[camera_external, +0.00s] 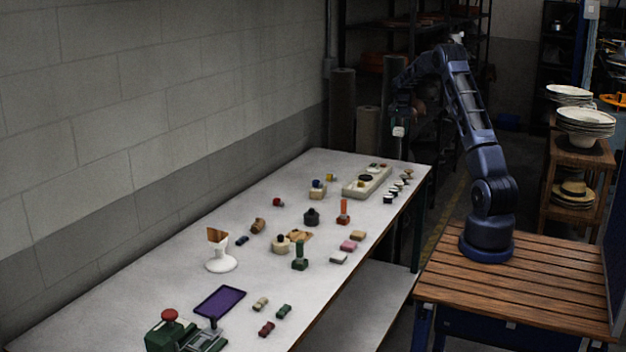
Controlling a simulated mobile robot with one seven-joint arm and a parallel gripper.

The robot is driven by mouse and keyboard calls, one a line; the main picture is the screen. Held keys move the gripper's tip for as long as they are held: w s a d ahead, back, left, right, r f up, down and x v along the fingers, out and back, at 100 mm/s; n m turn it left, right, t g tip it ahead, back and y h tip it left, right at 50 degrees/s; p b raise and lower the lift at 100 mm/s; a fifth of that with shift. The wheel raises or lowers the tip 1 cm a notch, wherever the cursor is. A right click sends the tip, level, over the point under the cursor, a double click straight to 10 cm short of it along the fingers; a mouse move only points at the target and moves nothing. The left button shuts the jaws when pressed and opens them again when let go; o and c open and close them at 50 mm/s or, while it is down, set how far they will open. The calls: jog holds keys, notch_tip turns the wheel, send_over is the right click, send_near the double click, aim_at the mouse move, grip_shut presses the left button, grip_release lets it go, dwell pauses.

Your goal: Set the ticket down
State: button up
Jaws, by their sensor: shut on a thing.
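My gripper (400,122) is raised above the far right end of the long white table (330,164). It points down and is shut on a small pale piece, which looks like the ticket (398,131). The ticket hangs well above the table top, apart from everything on it. The fingers are small and dark here, and their exact grip on the ticket is hard to make out.
Below my gripper, a pale tray (349,190) and several small dark and pale pieces (391,193) stand near the far end. Stamps, blocks, a white stand (222,264), a purple pad (220,302) and a green press (165,338) occupy the nearer table. The left strip is bare.

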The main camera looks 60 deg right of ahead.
aim_at(397, 168)
notch_tip(397, 168, down, 17)
jog(key=shift+r, duration=0.15)
dwell(0.5)
jog(key=o, duration=0.9)
notch_tip(397, 168, up, 12)
jog(key=shift+a+r, duration=0.1)
